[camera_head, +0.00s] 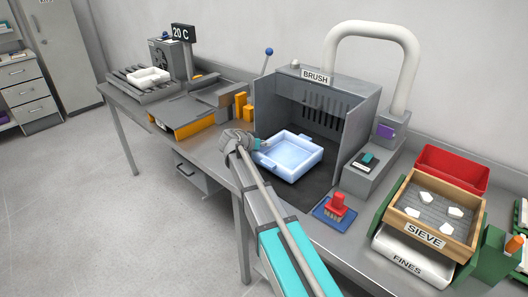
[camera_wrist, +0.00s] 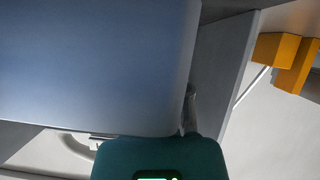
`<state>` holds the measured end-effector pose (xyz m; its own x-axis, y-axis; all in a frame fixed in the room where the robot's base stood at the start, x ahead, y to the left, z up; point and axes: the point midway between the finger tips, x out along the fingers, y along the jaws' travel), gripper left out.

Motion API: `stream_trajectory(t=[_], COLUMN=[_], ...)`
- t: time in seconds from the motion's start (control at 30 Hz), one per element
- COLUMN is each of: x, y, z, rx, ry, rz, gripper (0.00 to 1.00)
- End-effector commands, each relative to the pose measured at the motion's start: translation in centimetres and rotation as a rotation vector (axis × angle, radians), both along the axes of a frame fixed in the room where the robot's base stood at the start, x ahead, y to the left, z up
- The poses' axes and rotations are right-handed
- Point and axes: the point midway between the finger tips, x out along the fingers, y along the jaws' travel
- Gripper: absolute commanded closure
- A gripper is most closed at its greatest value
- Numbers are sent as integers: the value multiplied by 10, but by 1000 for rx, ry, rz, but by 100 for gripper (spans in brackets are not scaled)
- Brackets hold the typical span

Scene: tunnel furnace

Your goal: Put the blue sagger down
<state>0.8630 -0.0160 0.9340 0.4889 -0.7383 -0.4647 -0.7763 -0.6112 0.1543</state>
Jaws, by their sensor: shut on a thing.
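The blue sagger (camera_head: 290,170), a pale blue square tray with small lugs, is at the open front of the brush booth, over its dark floor. My gripper (camera_head: 262,144) is at its left side and shut on its left lug. The sagger looks level. I cannot tell whether its underside touches the booth floor. In the wrist view the sagger (camera_wrist: 90,65) fills the upper left as a large blue-grey surface, close to the camera. The fingertips are mostly hidden there.
The brush booth (camera_head: 318,77) has grey side walls around the sagger. A red brush (camera_head: 337,205) on a blue pad stands to the front right, beside the sieve (camera_head: 430,212). Orange blocks (camera_head: 242,106) stand left of the booth. A white sagger (camera_head: 148,75) sits on the far-left rollers.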

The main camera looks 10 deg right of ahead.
Motion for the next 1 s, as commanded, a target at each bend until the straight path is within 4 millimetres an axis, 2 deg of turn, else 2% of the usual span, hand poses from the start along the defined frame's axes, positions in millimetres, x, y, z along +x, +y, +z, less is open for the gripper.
stream_trajectory(t=[0.3, 0.77, 0.8, 0.93, 1.0], x=[0, 0, 0, 0, 0], y=[0, -1, 0, -1, 0], z=[-25, -28, -29, -29, -29], rx=[-4, -3, 1, 0, 0], ry=[1, 1, 0, 0, 0], rz=[1, -1, -1, -1, -1], gripper=[100, 100, 68, 44, 41])
